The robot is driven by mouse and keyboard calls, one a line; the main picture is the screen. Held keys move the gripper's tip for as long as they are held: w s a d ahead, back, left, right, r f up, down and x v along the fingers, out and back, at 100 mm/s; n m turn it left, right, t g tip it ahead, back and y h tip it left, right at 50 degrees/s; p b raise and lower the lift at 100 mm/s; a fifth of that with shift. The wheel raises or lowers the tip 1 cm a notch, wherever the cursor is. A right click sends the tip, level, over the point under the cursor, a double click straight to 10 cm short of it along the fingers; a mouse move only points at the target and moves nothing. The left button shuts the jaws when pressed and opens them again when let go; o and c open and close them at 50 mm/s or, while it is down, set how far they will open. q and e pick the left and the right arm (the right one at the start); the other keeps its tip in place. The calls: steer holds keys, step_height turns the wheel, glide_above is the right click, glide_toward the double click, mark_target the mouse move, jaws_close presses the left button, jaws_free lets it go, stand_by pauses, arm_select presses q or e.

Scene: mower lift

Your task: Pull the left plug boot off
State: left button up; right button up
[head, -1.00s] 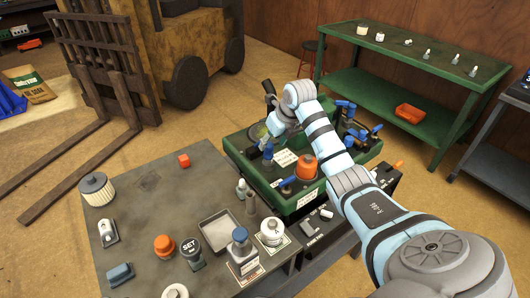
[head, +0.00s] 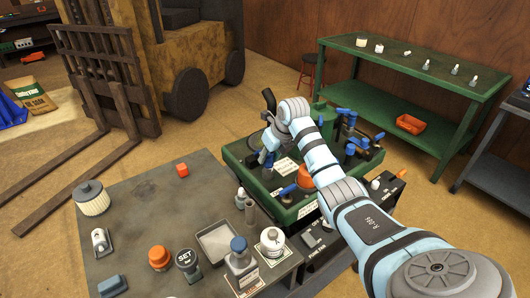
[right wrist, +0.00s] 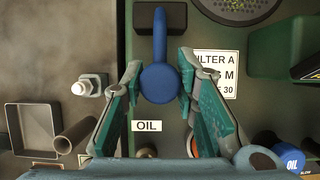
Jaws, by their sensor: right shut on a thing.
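The blue plug boot (right wrist: 158,85), a round blue cap with a stem, is between the fingers of my right gripper (right wrist: 160,76) in the right wrist view. The gripper is shut on it, one finger on each side. In the head view my right gripper (head: 268,146) reaches down at the left part of the green machine deck (head: 232,160), and the blue boot (head: 267,158) shows small below it. I cannot tell whether the boot is still seated. My left gripper is not in view.
An orange cap (head: 304,178) and several blue-handled parts are close to my right arm on the deck. A green bench (head: 400,68) and a forklift stand behind.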

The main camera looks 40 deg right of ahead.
steer(key=shift+o, duration=0.2)
steer(key=shift+w+r+p, duration=0.35)
steer(key=shift+w+r, duration=0.35)
steer(key=shift+r, duration=0.3)
steer(key=shift+w+r, duration=0.7)
steer(key=shift+w, duration=0.35)
steer(key=shift+c, duration=0.2)
steer(key=shift+w+r+b, duration=0.15)
steer(key=shift+w+b, duration=0.35)
steer(key=shift+w, duration=0.1)
steer(key=shift+w+r+b, duration=0.15)
steer(key=shift+w+b, duration=0.35)
steer(key=shift+w, duration=0.05)
steer(key=o, duration=0.8)
steer(key=shift+w, duration=0.15)
step_height(320, 180, up, 7)
steer(key=p, duration=0.8)
